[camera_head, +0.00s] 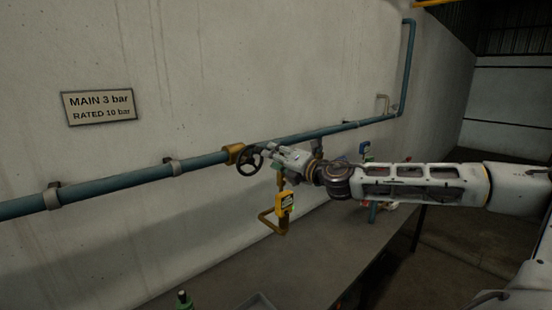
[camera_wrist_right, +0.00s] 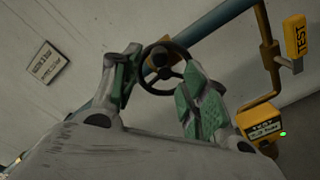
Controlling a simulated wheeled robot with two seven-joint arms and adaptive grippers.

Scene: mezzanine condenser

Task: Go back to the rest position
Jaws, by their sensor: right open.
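My right gripper (camera_head: 268,155) is in front of the wall pipe, close to a black handwheel (camera_head: 250,160). In the right wrist view the two green-padded fingers are spread, with the gripper (camera_wrist_right: 160,85) open and empty. The handwheel (camera_wrist_right: 168,72) shows beyond and between the fingertips; whether a finger touches it I cannot tell. My right arm reaches in from the right of the head view. My left gripper is not in view.
A blue pipe (camera_head: 115,187) runs along the wall, with a brass fitting (camera_head: 234,153) by the handwheel. A sign (camera_head: 98,107) is on the wall. A grey bench (camera_head: 300,262) lies below.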

